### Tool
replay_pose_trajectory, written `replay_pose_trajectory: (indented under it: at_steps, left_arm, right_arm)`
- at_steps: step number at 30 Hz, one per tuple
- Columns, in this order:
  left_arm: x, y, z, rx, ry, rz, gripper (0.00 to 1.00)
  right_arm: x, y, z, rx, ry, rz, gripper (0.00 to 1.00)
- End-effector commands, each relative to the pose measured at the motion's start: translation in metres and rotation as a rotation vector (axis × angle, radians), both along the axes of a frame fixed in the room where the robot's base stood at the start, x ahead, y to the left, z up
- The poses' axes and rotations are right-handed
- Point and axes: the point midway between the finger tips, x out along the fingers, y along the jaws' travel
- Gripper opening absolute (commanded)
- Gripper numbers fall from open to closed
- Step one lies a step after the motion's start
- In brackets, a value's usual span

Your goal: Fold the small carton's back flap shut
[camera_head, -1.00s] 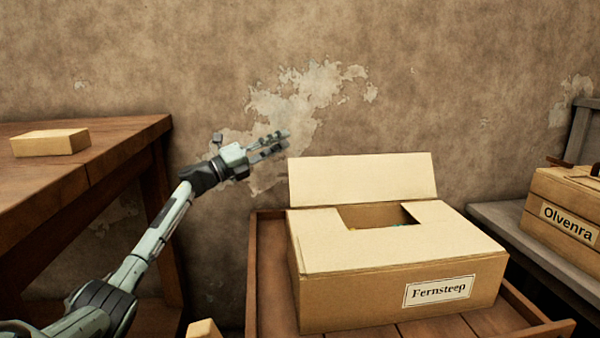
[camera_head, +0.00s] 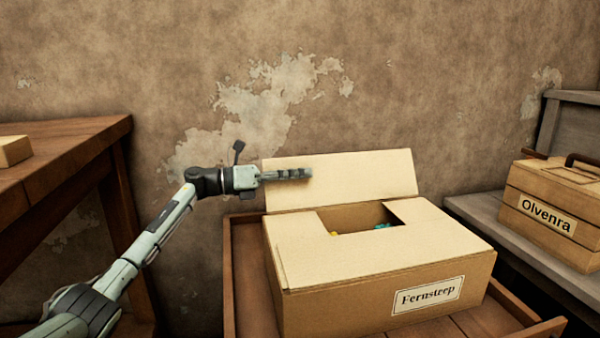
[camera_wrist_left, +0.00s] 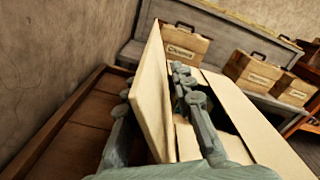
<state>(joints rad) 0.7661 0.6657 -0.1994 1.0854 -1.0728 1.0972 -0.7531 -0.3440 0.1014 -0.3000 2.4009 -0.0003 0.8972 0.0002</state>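The small carton (camera_head: 340,255), labelled Fernsteep, sits on a wooden tray. Its back flap (camera_head: 350,170) stands upright at the rear edge; the front and side flaps lie folded in, leaving an opening with bits of yellow and teal inside. My left gripper (camera_head: 288,174) is at the flap's left end, with a finger showing in front of it. In the left wrist view the back flap (camera_wrist_left: 152,95) stands between the two spread fingers (camera_wrist_left: 158,98), one on each side. The fingers are apart. My right gripper is not in view.
The tray's rim (camera_head: 229,285) surrounds the carton. A wooden table (camera_head: 70,150) with a small block (camera_head: 12,151) is at left. An Olvenra case (camera_head: 555,205) stands on a grey bench (camera_head: 475,210) at right. The plastered wall is behind.

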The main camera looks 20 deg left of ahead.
Motion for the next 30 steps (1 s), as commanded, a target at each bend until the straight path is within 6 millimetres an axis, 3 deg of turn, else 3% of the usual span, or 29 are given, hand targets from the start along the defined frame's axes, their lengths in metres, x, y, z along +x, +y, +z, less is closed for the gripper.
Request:
replay_pose_trajectory:
  at_steps: [10, 16, 30]
  left_arm:
    - [0.0035, -0.0044, -0.0006, 0.000, 0.001, 0.001, 0.24]
    - [0.0034, -0.0041, -0.0005, 0.000, 0.001, 0.001, 0.00]
    - [0.0032, -0.0039, -0.0005, 0.000, 0.000, 0.001, 0.00]
  right_arm:
    - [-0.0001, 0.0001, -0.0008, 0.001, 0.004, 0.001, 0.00]
    - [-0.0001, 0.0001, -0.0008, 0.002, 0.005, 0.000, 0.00]
    - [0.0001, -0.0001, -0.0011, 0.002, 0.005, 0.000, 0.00]
